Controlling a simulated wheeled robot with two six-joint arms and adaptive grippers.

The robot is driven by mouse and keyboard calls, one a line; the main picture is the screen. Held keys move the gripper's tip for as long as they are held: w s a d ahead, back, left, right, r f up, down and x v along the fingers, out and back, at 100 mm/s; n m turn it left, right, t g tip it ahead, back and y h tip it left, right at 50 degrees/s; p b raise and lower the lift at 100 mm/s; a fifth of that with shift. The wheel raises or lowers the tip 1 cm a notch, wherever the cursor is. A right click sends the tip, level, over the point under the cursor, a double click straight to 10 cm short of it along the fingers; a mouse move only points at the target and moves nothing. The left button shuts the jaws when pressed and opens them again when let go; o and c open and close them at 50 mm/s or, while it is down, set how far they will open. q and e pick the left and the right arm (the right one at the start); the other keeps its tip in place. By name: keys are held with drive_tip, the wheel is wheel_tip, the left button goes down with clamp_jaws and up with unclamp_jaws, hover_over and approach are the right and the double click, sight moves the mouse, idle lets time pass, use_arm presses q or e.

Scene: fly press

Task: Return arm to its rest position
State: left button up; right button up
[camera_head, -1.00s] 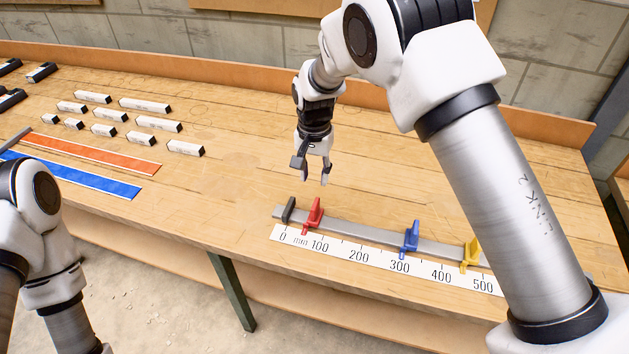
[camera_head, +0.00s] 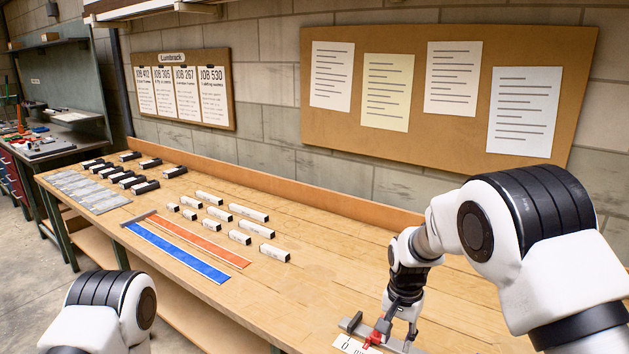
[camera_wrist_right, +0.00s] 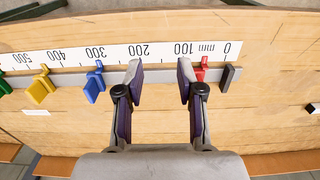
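My right gripper (camera_head: 403,328) is open and empty, hanging low over the bench beside the measuring rail. In the right wrist view its two fingers (camera_wrist_right: 161,72) stand apart with bare wood between them, and the fingertips reach near the rail (camera_wrist_right: 156,75). My right arm (camera_head: 515,225) bends across the right side of the head view. Part of my left arm (camera_head: 110,305) shows at the lower left; its gripper is out of view.
The rail carries red (camera_wrist_right: 201,69), blue (camera_wrist_right: 94,85) and yellow (camera_wrist_right: 42,86) sliders. A millimetre scale (camera_wrist_right: 140,52) lies along it. Labelled bars (camera_head: 248,212), an orange strip (camera_head: 200,240) and a blue strip (camera_head: 177,253) lie farther left. Bare wood lies between bars and rail.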

drive_tip(key=s+d+f+g, duration=0.25)
drive_tip(key=s+f, duration=0.35)
drive_tip(key=f, duration=0.4)
drive_tip(key=s+d+f+n, duration=0.1)
drive_tip(key=s+f, duration=0.3)
drive_tip(key=s, duration=0.5)
drive_tip(key=s+d+f+n+t, duration=0.1)
drive_tip(key=s+f, duration=0.4)
drive_tip(key=s, duration=0.5)
drive_tip(key=s+d+f+n+t+b, duration=0.1)
drive_tip(key=s+d+f+n, duration=0.2)
drive_tip(key=s, duration=0.6)
drive_tip(key=shift+s+d+f+n, duration=0.15)
drive_tip(key=shift+s+f+n, duration=0.15)
drive_tip(key=shift+f+n, duration=0.4)
drive_tip(key=shift+s+t, duration=0.15)
drive_tip(key=shift+t, duration=0.1)
